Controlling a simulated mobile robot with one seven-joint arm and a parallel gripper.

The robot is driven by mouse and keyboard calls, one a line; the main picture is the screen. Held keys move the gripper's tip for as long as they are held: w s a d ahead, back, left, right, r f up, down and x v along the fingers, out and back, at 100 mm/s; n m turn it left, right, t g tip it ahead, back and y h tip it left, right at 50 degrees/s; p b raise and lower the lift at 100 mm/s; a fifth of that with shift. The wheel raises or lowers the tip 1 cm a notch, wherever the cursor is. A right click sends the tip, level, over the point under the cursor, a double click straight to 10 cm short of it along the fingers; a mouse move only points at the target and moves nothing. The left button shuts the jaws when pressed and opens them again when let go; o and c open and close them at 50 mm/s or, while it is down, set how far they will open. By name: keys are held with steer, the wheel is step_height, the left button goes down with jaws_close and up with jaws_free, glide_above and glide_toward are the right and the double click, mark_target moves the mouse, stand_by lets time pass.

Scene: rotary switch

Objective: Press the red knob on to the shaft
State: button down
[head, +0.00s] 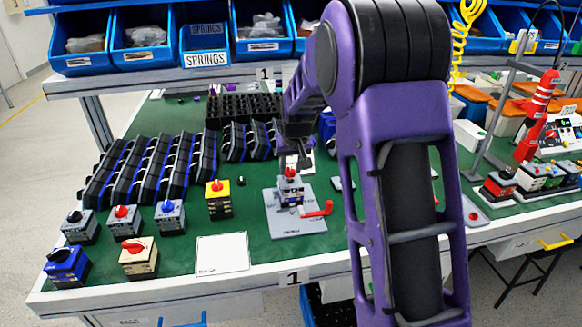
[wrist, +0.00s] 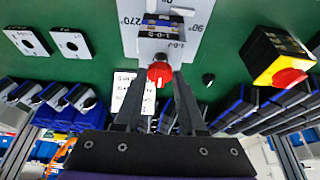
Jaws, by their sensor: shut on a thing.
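My gripper (head: 291,163) points down over the middle of the bench, shut on the red knob (head: 290,172). In the wrist view the red knob (wrist: 160,73) sits between the tips of my gripper (wrist: 161,77), with a white mark on its face. The rotary switch (head: 291,191) stands right below, in a grey fixture plate (head: 285,224) with a red lever (head: 318,209). In the wrist view the switch (wrist: 162,35) shows a label plate and angle marks beside it. The shaft is hidden, so I cannot tell whether the knob touches it.
A yellow switch with a red knob (head: 217,199) stands left of the fixture. Several other switches stand further left, near a white card (head: 222,254). Black and blue racks (head: 145,165) fill the back left.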

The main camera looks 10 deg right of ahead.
steer(key=shift+f, duration=0.15)
steer(key=shift+f+b, duration=0.55)
steer(key=shift+f, duration=0.45)
steer(key=shift+s+f, duration=0.15)
steer(key=shift+f, duration=0.15)
steer(key=shift+c, duration=2)
jaws_free()
